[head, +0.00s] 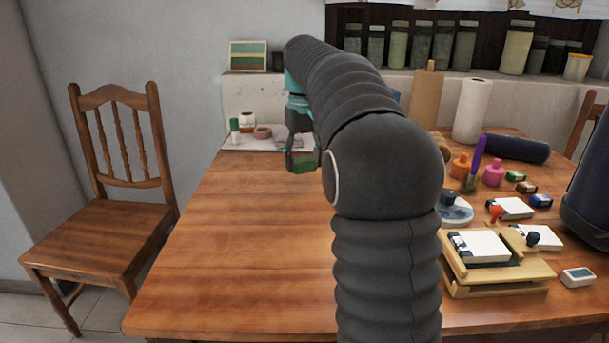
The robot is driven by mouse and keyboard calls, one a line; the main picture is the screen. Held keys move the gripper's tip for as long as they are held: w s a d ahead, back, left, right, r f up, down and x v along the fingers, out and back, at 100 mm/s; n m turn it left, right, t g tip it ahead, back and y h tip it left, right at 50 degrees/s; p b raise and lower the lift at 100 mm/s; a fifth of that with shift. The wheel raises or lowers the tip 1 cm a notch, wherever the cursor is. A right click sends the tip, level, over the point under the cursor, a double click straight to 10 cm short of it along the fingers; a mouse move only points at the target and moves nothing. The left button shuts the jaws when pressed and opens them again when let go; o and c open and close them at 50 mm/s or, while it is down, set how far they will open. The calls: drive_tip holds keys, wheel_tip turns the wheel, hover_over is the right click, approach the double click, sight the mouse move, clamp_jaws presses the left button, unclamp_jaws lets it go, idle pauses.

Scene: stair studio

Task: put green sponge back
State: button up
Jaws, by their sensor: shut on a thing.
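The green sponge (305,166) is a small dark green block in the head view. My gripper (303,160) is shut on it and holds it over the far left part of the wooden table, close to a white tray (240,143) at the back edge. The sponge appears to be in front of the tray and above the table; its exact height is hard to tell. My arm hides the right part of the tray and the middle of the table.
A green-and-white bottle (234,131) and a pinkish tape roll (262,132) stand on the tray. A wooden press (497,275), a paper roll (472,110), pink bottle (493,172) and small blocks crowd the right. The table's front left is clear. A chair (112,180) stands left.

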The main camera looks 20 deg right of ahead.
sight(304, 187)
drive_tip(key=shift+f, duration=1.95)
drive_tip(key=shift+f+b, duration=0.1)
drive_tip(key=shift+b, duration=0.2)
drive_tip(key=o, duration=1.1)
wheel_tip(304, 187, up, 12)
drive_tip(key=shift+r+p, duration=0.1)
drive_tip(key=shift+p, duration=0.35)
